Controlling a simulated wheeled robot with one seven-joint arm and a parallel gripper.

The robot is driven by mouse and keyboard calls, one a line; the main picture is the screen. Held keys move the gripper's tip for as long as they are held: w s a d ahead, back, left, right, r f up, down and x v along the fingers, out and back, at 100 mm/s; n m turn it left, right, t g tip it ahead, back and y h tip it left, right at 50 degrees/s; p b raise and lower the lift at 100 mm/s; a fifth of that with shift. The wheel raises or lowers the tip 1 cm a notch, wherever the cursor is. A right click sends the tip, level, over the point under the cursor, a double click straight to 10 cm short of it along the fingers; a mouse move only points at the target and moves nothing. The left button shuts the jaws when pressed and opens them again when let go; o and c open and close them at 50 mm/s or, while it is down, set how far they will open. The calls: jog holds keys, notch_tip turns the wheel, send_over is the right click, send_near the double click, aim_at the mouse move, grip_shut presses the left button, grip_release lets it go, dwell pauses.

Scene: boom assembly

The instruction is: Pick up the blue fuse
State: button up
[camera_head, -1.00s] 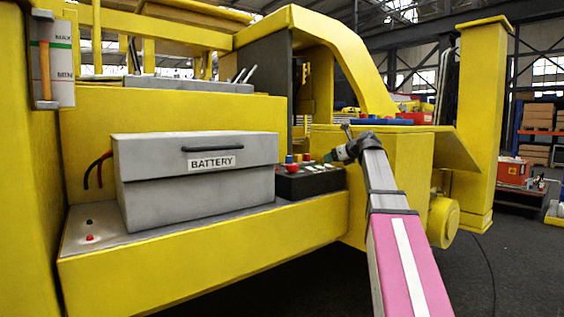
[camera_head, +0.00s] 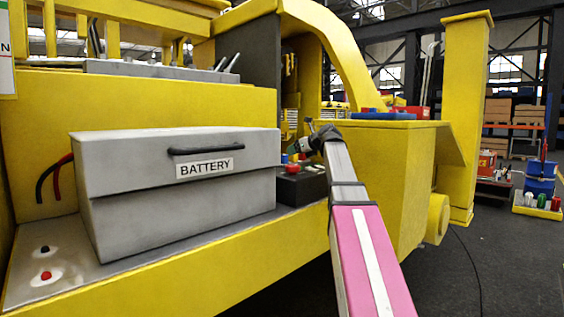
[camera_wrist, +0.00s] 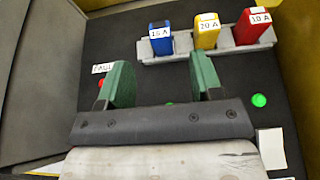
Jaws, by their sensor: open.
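In the wrist view the blue fuse (camera_wrist: 161,39), labelled 15 A, stands upright at the left end of a grey fuse holder (camera_wrist: 238,48). A yellow fuse (camera_wrist: 206,31) labelled 20 A and a red fuse (camera_wrist: 259,24) labelled 10 A stand to its right. My gripper (camera_wrist: 158,84) has its green fingers apart and nothing between them. It is short of the blue fuse, which lies beyond the gap between the fingers. In the head view my gripper (camera_head: 301,147) is over the black control box (camera_head: 300,187), and my arm hides part of that box.
The grey battery box (camera_head: 180,195) stands left of the control box on the yellow machine's ledge. A yellow wall (camera_head: 385,165) rises to the right. In the wrist view a green button (camera_wrist: 259,100) lies right of my fingers, and a red button partly shows behind the left finger.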

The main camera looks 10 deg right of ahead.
aim_at(284, 160)
jog(key=x, duration=0.3)
jog(key=shift+w+a, duration=0.15)
jog(key=shift+w, duration=0.05)
jog(key=shift+r+x, duration=0.15)
jog(key=shift+x, duration=1.15)
jog(key=shift+r+x, duration=0.1)
jog(key=shift+x, duration=1.15)
jog(key=c, duration=1)
